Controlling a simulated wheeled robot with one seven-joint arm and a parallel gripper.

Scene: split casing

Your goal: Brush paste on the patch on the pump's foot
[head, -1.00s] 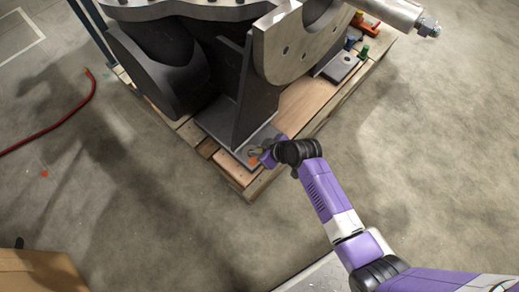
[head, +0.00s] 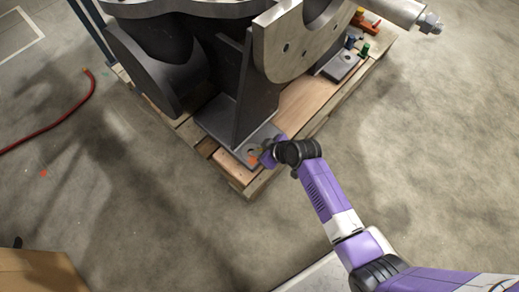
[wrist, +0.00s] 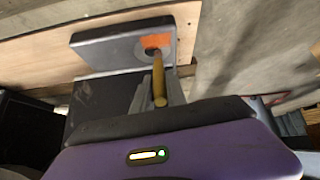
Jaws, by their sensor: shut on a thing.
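The pump's foot (wrist: 95,50) is a grey plate with a round bolt hole in a pale ring. An orange patch (wrist: 157,41) lies beside the hole; it also shows in the head view (head: 253,160). My gripper (wrist: 160,95) is shut on a brush (wrist: 159,82) with a yellow-brown handle, which points away from me toward the hole and patch. The brush's far end shows dark by the hole; I cannot tell whether it touches the patch. In the head view my gripper (head: 266,155) is just right of the patch, low over the foot's corner.
The dark pump casing (head: 165,55) stands on a wooden pallet (head: 236,172), its upright rib rising behind the foot. Coloured small parts (head: 363,48) lie at the pallet's far right. A red hose (head: 75,118) lies on the floor at left. The floor at right is clear.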

